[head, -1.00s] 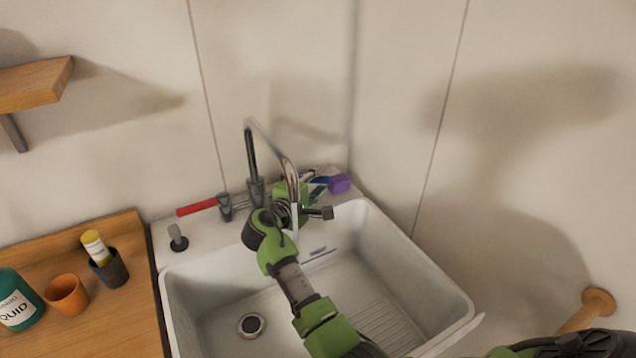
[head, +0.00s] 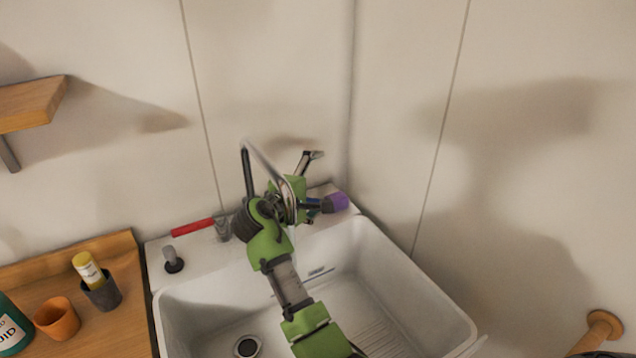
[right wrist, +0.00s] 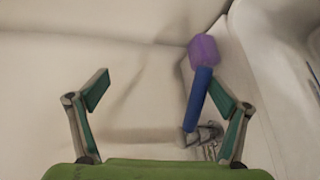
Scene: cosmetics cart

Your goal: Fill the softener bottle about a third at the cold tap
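The tap (head: 246,175) stands at the back of the white sink (head: 390,262), its spout arching over the basin. A red lever (head: 193,227) is at its left. The blue lever (right wrist: 199,98) shows in the right wrist view, near the right finger, and is mostly hidden in the head view. My right gripper (head: 314,183) is behind the spout, over the back ledge. In the right wrist view its fingers (right wrist: 160,82) are wide apart with nothing gripped. I cannot identify the softener bottle; a teal bottle (head: 10,325) is cut off at left. My left gripper is out of view.
A purple block (head: 335,203) is at the blue lever's far end. A dark stopper-like piece (head: 173,262) stands on the left ledge. An orange cup (head: 57,318) and a grey cup (head: 104,292) holding a yellow tube (head: 87,268) stand on the wooden counter. Walls are close behind.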

